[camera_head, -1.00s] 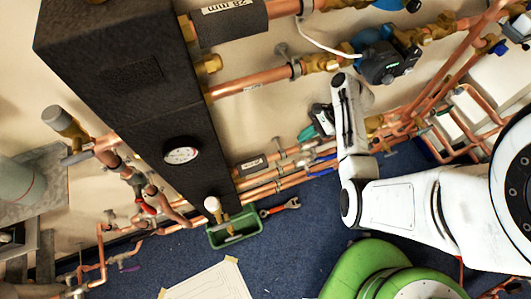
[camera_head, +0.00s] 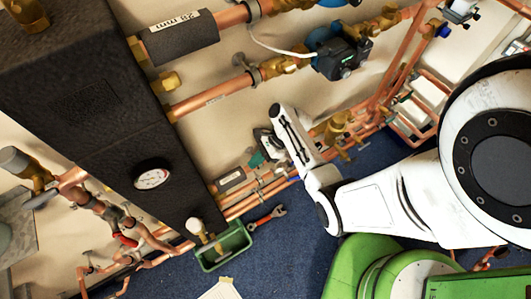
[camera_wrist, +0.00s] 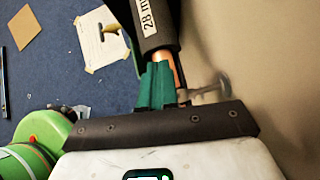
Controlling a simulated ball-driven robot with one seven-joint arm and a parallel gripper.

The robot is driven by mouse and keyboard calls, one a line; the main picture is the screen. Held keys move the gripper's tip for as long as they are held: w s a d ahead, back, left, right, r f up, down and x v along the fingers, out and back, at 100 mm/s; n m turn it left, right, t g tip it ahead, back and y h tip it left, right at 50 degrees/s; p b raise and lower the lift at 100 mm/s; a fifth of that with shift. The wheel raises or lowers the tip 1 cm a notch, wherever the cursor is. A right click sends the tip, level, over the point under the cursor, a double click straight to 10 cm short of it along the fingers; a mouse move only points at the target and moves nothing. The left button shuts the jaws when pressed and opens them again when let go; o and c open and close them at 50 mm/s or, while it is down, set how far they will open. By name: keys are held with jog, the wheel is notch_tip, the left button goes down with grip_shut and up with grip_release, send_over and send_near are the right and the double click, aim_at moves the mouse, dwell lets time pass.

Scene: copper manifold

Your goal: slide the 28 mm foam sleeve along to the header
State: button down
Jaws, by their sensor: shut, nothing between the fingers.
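A black foam sleeve labelled "28 m…" sits on a copper pipe at the top of the wrist view (camera_wrist: 155,22). My gripper (camera_wrist: 155,75) has its green fingers together at the sleeve's near end, beside bare pipe. I cannot tell whether they touch the sleeve. In the head view my gripper (camera_head: 258,159) is by the right end of a small labelled sleeve (camera_head: 230,180) on the lower pipes, its label too small to read. That sleeve lies just right of the tall black header (camera_head: 105,115).
A pipe clip (camera_wrist: 205,88) stands on the wall side of the pipe. A pump (camera_head: 342,55) and brass valves sit above my arm. A green tray (camera_head: 222,250) and a red wrench (camera_head: 267,216) lie on the blue floor below. The floor in front is mostly clear.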

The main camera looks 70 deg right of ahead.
aim_at(240, 170)
jog(key=shift+w+a, duration=0.6)
jog(key=shift+r, duration=0.1)
jog(key=shift+w+a+r+p, duration=0.1)
jog(key=shift+w+a+p, duration=0.35)
jog(key=shift+p, duration=0.1)
jog(key=shift+w+a, duration=0.25)
jog(key=shift+a, duration=0.15)
jog(key=shift+d, duration=0.1)
